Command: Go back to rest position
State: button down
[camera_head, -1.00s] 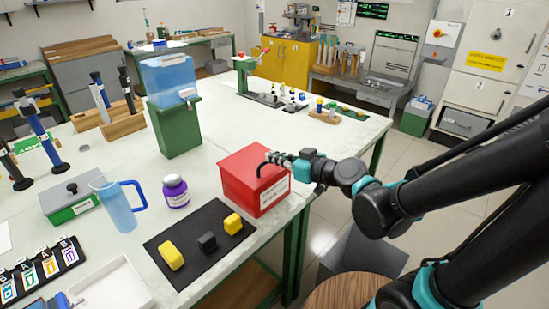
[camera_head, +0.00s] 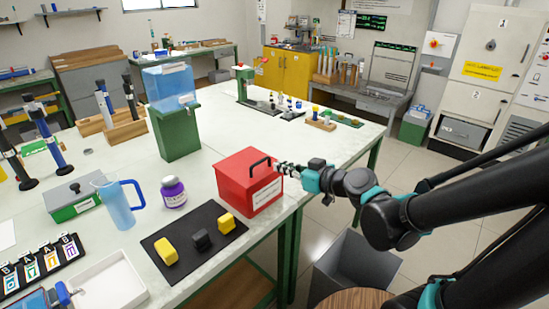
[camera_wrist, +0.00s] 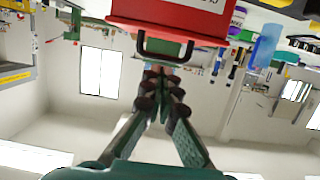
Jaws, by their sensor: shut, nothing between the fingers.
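My gripper (camera_head: 280,169) is shut and empty, just right of the red box (camera_head: 240,190) in the head view. In the wrist view its two fingers (camera_wrist: 157,75) meet below the box's black handle (camera_wrist: 165,52). The red box (camera_wrist: 180,22) has a white label and stands on the right part of the table (camera_head: 215,138). I cannot tell exactly how far the fingertips are from the box; no grip on the handle shows.
A black mat (camera_head: 185,258) holds two yellow blocks and a dark one. A purple-labelled jar (camera_head: 173,192), a blue jug (camera_head: 122,208) and a green stand (camera_head: 177,132) are on the table. A grey bin (camera_head: 355,272) stands on the floor below my arm.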

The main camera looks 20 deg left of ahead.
jog(key=d+f+m+g+h, duration=0.1)
jog(key=d+f+m+h, duration=0.3)
jog(key=d, duration=0.9)
jog(key=s+d+f+m+g+h, duration=0.1)
jog(key=d+f+m+h, duration=0.4)
jog(key=d+f, duration=0.6)
jog(key=d+h, duration=0.1)
jog(key=d, duration=0.2)
jog(key=shift+s+d+f+h, duration=0.15)
jog(key=shift+s+d+h, duration=0.05)
jog(key=shift+s+h, duration=0.1)
jog(key=c, duration=2.2)
grip_release()
jog(key=d+m+h, duration=0.1)
jog(key=d, duration=0.1)
jog(key=s+d+f+m, duration=0.1)
jog(key=d, duration=0.1)
jog(key=s+d+m+h, duration=0.1)
jog(key=d, duration=0.2)
jog(key=shift+s+f+g+h, duration=0.15)
jog(key=shift+s+g+h, duration=0.15)
jog(key=shift+g, duration=0.1)
jog(key=o, duration=0.3)
jog(key=shift+d, duration=0.3)
jog(key=shift+o, duration=2.1)
jog(key=shift+a, duration=0.15)
jog(key=shift+c, duration=0.3)
